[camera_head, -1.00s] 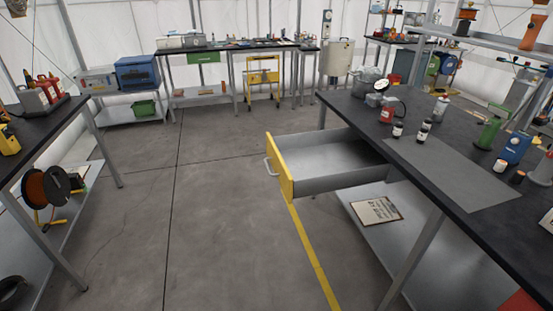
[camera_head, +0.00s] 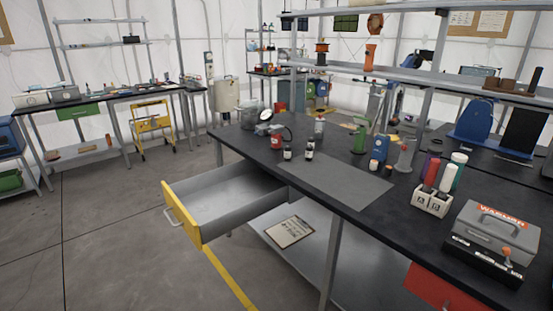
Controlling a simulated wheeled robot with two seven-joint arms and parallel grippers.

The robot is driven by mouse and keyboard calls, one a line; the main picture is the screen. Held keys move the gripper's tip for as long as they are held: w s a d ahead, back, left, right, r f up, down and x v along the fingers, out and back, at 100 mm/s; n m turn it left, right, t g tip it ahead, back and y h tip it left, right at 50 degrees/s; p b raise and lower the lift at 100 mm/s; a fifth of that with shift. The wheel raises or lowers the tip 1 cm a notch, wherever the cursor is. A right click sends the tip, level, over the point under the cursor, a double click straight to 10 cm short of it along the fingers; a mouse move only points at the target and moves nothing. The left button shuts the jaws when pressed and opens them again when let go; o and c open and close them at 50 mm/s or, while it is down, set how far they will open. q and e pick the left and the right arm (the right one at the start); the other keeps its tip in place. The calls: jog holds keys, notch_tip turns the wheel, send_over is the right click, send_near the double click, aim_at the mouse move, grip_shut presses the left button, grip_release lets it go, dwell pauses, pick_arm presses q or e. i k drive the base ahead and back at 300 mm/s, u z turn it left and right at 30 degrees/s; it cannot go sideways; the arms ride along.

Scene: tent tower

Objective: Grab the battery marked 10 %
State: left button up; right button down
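No marking of 10 % can be read at this size, so I cannot tell which thing is that battery. A white holder (camera_head: 432,203) lettered A and B stands on the black workbench (camera_head: 345,195), with red, white and green-white cylinders (camera_head: 448,178) upright in it. Two small dark cylinders with white labels (camera_head: 287,153) stand at the back edge of a grey mat (camera_head: 340,180). A blue device (camera_head: 379,150) stands behind the mat's right part. Neither of my grippers is in view.
A yellow-fronted drawer (camera_head: 183,213) stands open and empty at the bench's left side. A clipboard (camera_head: 289,232) lies on the lower shelf. The floor (camera_head: 110,230) at left is clear.

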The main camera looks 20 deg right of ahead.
aim_at(288, 149)
jog(key=z, duration=0.4)
jog(key=i, duration=0.9)
jog(key=z, duration=0.65)
